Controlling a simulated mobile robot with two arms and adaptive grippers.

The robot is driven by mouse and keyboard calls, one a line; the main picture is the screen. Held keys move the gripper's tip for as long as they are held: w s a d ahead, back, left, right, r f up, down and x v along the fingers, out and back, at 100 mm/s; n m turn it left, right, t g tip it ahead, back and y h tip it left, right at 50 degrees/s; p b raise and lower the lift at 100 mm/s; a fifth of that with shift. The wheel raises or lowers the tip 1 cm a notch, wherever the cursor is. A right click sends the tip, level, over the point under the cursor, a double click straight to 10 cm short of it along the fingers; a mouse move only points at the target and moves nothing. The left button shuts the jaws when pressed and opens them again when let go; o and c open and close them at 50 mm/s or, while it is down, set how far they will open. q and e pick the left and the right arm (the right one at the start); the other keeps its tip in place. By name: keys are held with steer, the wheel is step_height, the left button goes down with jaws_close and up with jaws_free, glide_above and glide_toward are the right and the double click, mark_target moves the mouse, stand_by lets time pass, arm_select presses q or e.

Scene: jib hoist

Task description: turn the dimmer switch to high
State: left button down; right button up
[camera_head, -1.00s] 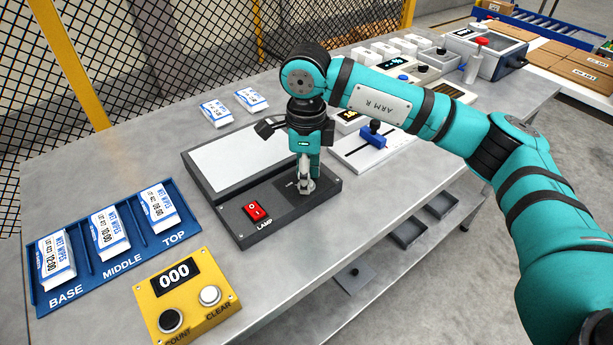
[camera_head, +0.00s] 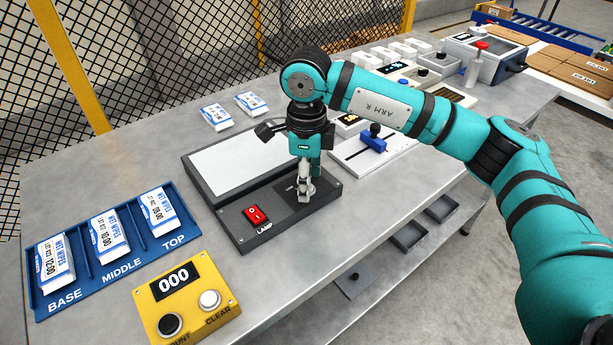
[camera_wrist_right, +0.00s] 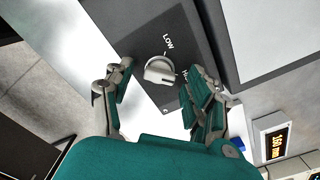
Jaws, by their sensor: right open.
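The dimmer switch is a light grey round knob (camera_wrist_right: 160,70) on the dark lamp panel, with the label LOW beside it and a second label, starting with H, partly hidden by a finger. My right gripper (camera_wrist_right: 158,88) is open, with one finger on each side of the knob. I cannot tell whether either finger touches it. My left gripper is not in view.
A red rocker switch (camera_head: 255,214) marked LAMP sits left of the gripper on the same panel. A yellow counter box (camera_head: 196,318) and a blue tray (camera_head: 80,290) with packets stand to the left. A blue-handled slider (camera_head: 374,141) stands close on the right.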

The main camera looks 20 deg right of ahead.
step_height(320, 180, up, 12)
stand_by(0.4)
stand_by(0.3)
